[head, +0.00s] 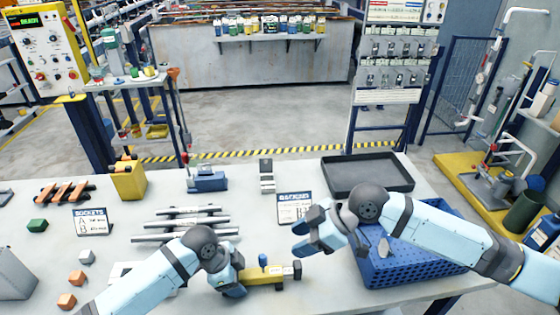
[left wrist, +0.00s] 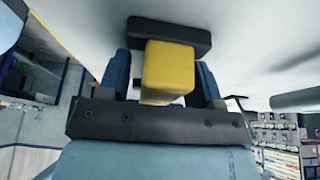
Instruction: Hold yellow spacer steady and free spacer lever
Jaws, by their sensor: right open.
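The yellow spacer (head: 268,276) lies on the front of the table, with a small blue lever (head: 262,259) upright on it and a dark block at its right end. My left gripper (head: 232,278) is at its left end, fingers on either side. In the left wrist view the yellow spacer (left wrist: 170,70) sits between the two blue fingers (left wrist: 165,85), with a dark bar behind it. The fingers look closed on it, though the contact faces are hidden. My right gripper (head: 301,239) is open and empty, above and to the right of the lever.
A blue perforated basket (head: 420,270) stands at right, partly under my right arm. A black tray (head: 368,177) lies behind it. Grey rods (head: 180,225) lie behind my left gripper. A sign card (head: 294,207) stands behind the spacer. Orange and grey blocks are at left.

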